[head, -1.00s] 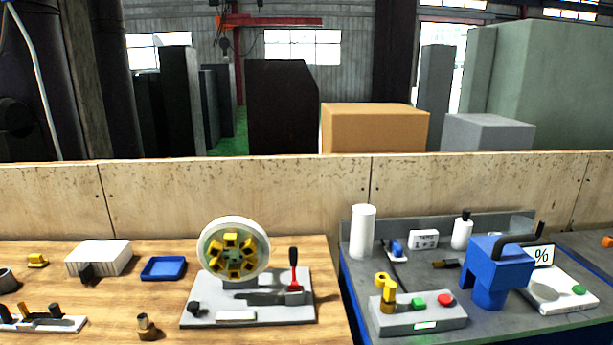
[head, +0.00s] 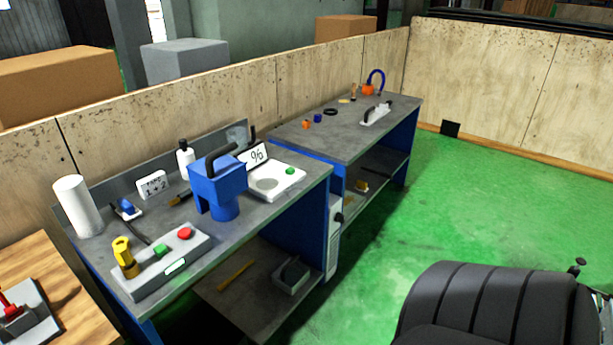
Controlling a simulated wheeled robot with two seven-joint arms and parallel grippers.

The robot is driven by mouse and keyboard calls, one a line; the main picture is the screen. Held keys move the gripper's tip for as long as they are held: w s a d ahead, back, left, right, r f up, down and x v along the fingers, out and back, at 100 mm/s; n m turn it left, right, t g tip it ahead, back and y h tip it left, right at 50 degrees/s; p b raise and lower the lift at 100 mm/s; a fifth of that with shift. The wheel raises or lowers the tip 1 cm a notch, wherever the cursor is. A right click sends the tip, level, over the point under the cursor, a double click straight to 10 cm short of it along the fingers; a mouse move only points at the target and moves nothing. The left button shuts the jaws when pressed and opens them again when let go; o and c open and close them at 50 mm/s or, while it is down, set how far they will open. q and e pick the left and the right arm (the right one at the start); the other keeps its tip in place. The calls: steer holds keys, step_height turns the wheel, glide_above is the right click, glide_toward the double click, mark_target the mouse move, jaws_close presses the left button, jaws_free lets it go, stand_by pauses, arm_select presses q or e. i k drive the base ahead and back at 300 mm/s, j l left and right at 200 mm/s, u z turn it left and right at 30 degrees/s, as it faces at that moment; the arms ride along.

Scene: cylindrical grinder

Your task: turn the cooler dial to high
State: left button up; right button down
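A narrow white unit (head: 333,245) stands upright against the blue end of the bench, at the gap between the two benches. A small dark knob (head: 339,217) shows on it. This may be the cooler and its dial, but they are too small to be sure, and the dial's setting cannot be read. Neither of my grippers is in view.
The near grey bench (head: 100,245) holds a blue handled device (head: 215,185), a control box (head: 160,262) with buttons, and a white cylinder (head: 77,205). A farther bench (head: 350,135) stands beyond. A black padded seat (head: 480,305) is at lower right. Green floor (head: 450,210) between is clear.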

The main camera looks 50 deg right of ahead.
mark_target(340, 217)
steer(key=l, duration=0.55)
steer(key=i+l+z, duration=0.1)
steer(key=l, duration=1)
steer(key=i+l, duration=0.1)
steer(key=l, duration=0.45)
steer(key=l+z, duration=0.1)
steer(key=l, duration=0.45)
steer(key=i+l, duration=0.15)
steer(key=l, duration=0.4)
steer(key=l+z, duration=0.1)
steer(key=l, duration=0.45)
steer(key=i+l, duration=0.15)
steer(key=l, duration=0.4)
steer(key=l+u, duration=0.15)
steer(key=l, duration=0.65)
steer(key=k+l+u, duration=0.15)
steer(key=l, duration=0.65)
